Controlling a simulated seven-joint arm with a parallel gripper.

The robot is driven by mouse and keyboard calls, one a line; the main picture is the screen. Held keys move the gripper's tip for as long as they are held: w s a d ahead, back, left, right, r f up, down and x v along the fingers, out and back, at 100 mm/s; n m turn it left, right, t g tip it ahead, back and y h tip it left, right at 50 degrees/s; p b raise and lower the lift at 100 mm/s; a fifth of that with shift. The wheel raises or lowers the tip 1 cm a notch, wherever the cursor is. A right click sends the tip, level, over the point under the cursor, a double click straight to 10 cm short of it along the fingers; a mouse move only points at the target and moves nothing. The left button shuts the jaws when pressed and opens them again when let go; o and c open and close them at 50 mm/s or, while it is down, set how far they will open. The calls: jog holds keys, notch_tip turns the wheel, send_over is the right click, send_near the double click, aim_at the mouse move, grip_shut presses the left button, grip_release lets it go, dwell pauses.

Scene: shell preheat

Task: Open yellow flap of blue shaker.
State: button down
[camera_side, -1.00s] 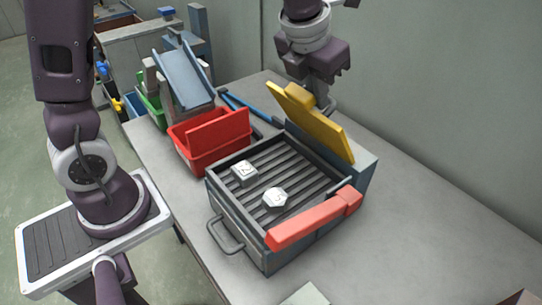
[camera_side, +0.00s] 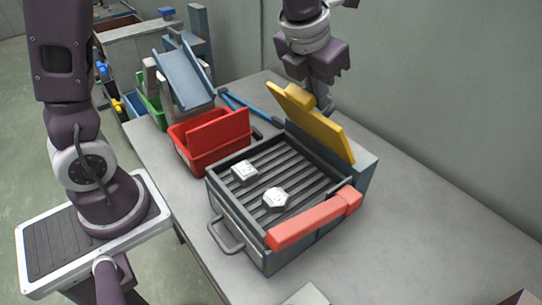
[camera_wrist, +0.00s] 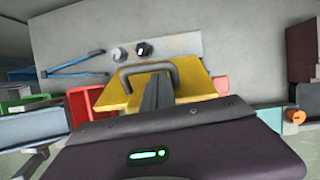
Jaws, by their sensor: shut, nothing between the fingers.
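The blue-grey shaker (camera_side: 230,220) stands on the table with its ribbed top open to view. Its yellow flap (camera_side: 318,125) stands tilted up along the back right edge of the shaker. My gripper (camera_wrist: 155,92) is behind the flap in the side view, its fingertips hidden there. In the wrist view the fingers are shut and empty, over the yellow flap (camera_wrist: 195,80) and close to a curved grey handle (camera_wrist: 150,66). I cannot tell whether they touch the flap. Two white numbered pieces (camera_side: 244,172) (camera_side: 275,198) lie on the ribs.
A salmon-coloured bar (camera_side: 310,222) lies along the shaker's front right edge, and a grey handle (camera_side: 226,238) sticks out at the front left. A red bin (camera_side: 200,145), a blue chute (camera_side: 184,80) and blue tongs (camera_side: 240,104) are behind left.

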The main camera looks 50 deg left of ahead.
jog(key=w, duration=0.2)
jog(key=w+t, duration=0.1)
jog(key=w+r+t, duration=0.1)
jog(key=w, duration=0.1)
jog(key=shift+w+a+m, duration=0.3)
notch_tip(320, 180, up, 8)
jog(key=s+g, duration=0.1)
jog(key=s+a+f+t, duration=0.1)
jog(key=s+f, duration=0.2)
jog(key=s, duration=0.6)
jog(key=s+f+t, duration=0.2)
jog(key=s, duration=0.7)
send_near(307, 121)
jog(key=shift+h, duration=0.3)
jog(key=shift+x, duration=2.05)
jog(key=shift+a, duration=0.2)
